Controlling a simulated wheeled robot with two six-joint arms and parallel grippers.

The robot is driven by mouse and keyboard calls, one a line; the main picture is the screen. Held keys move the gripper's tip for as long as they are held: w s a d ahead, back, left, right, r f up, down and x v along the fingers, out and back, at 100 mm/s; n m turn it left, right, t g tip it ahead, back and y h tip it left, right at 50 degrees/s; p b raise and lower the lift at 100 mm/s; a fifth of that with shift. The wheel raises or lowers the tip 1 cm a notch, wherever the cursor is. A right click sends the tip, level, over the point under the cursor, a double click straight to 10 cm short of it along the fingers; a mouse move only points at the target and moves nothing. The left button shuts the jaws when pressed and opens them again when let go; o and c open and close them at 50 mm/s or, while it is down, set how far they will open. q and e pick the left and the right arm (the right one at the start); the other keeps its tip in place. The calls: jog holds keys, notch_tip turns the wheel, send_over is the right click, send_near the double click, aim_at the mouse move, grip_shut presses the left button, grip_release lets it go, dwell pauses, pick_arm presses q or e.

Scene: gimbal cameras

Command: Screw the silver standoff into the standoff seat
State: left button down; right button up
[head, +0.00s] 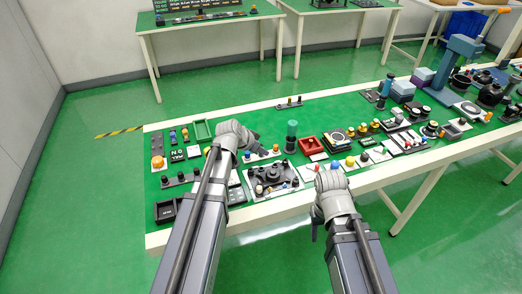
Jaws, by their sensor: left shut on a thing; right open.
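My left gripper (254,144) is over the left half of the green-topped table. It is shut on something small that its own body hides. I cannot make out the silver standoff for sure. A white plate with a dark raised fixture (268,174) lies just below and in front of my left gripper. I cannot tell whether this is the standoff seat. My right gripper (320,222) is at the table's front edge, right of that plate. It is open, and nothing shows in it.
Left of my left arm are a green tray (202,130), an orange button (158,163) and a black tray (167,211). The right side is crowded; the back left strip is clear.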

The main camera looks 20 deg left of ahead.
pick_arm(q)
jog(key=shift+f+b, duration=2.3)
jog(key=shift+f, duration=0.2)
jog(key=shift+f+b, duration=1)
jog(key=c, duration=0.7)
grip_release()
jog(key=shift+r, duration=0.2)
jog(key=p+v, duration=0.6)
jog(key=v, duration=0.1)
jog(key=shift+s+a+r, duration=0.1)
jog(key=shift+s+r, duration=0.05)
jog(key=shift+s, duration=0.1)
